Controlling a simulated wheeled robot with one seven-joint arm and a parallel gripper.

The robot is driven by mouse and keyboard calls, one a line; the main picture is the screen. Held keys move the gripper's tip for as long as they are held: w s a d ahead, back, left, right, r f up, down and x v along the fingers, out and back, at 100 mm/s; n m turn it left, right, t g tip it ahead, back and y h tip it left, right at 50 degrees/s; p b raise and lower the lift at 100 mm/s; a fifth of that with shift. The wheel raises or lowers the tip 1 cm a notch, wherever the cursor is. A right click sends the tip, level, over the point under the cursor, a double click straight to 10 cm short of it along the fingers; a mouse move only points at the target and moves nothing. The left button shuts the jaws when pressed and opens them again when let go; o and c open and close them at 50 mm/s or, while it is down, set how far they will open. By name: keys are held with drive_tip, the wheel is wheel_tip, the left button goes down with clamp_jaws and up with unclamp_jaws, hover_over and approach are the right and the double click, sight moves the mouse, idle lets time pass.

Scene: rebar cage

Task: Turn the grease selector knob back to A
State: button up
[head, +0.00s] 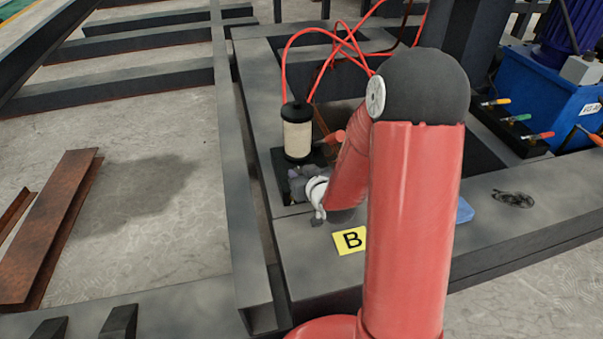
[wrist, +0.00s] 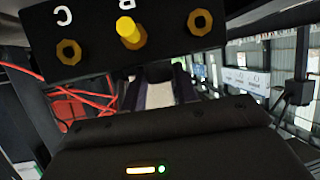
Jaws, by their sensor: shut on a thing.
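My gripper (head: 300,181) is low beside the pale grease canister (head: 297,134) in the head view, shut on what seems to be the grease selector knob. The knob is hidden, so its setting cannot be read. In the wrist view a black selector block (wrist: 95,40) fills the top left. It bears brass-coloured round fittings and upside-down letters, a C and a partly cut B. A yellow stub (wrist: 130,31) stands out from the middle fitting. No A shows in either view.
Red hoses (head: 312,33) loop above the canister. A yellow B card (head: 350,240) lies on the dark frame in front of my gripper. A blue box (head: 545,95) and several coloured-handled valves stand at the right. Rusty steel (head: 50,230) lies on the floor at the left.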

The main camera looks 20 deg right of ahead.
drive_tip(key=shift+d, duration=0.1)
drive_tip(key=n+y, duration=0.1)
drive_tip(key=n+y+p, duration=0.1)
drive_tip(key=n+g+y+p, duration=0.1)
drive_tip(key=shift+d+r, duration=0.2)
drive_tip(key=shift+d, duration=0.05)
drive_tip(key=n+y+p, duration=0.1)
drive_tip(key=n+g+y+p, duration=0.1)
drive_tip(key=y+p, duration=0.1)
drive_tip(key=shift+w+d+r+n, duration=0.1)
drive_tip(key=shift+w+r+n, duration=0.1)
drive_tip(key=shift+n, duration=0.1)
drive_tip(key=n+g+y+p, duration=0.2)
drive_tip(key=p, duration=0.2)
drive_tip(key=shift+w+d+n+g, duration=0.1)
drive_tip(key=shift+n+g, duration=0.2)
drive_tip(key=n+g+y+p, duration=0.2)
drive_tip(key=n+g, duration=0.1)
drive_tip(key=shift+w+f+p, duration=0.2)
drive_tip(key=shift+f+p, duration=0.1)
drive_tip(key=shift+p, duration=0.1)
drive_tip(key=shift+n+g+y, duration=0.3)
drive_tip(key=o, duration=1)
drive_tip(key=shift+c, duration=0.2)
drive_tip(key=shift+f, duration=0.1)
